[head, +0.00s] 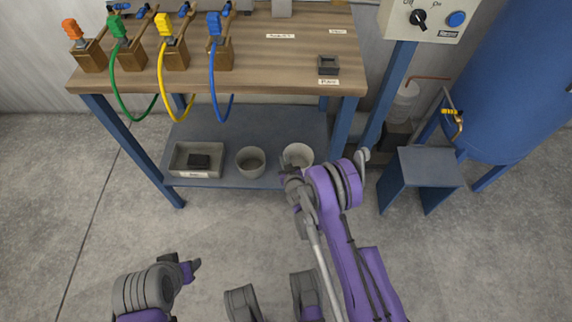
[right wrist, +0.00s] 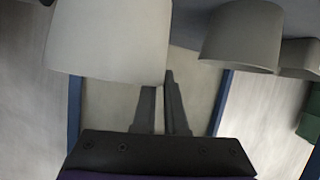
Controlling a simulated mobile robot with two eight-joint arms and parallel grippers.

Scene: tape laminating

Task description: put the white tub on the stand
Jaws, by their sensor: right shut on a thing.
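The white tub (head: 298,153) is at the right end of the lower shelf under the workbench, partly hidden by my right gripper (head: 292,172). In the right wrist view the tub (right wrist: 108,40) looms large, and my right gripper (right wrist: 162,100) is shut on its wall at the rim. I cannot tell whether the tub still touches the shelf. The stand (head: 428,167), a small blue-grey stool, is on the floor to the right, below the blue tank. My left gripper (head: 188,268) is low at left, away from everything; its fingers are unclear.
A greyer tub (head: 250,161) and a labelled tray (head: 178,172) with a dark block stand on the shelf (head: 240,122). The bench leg (head: 343,130) and a blue post (head: 386,95) are between tub and stand. The blue tank (head: 515,80) has a yellow-handled tap above the stand.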

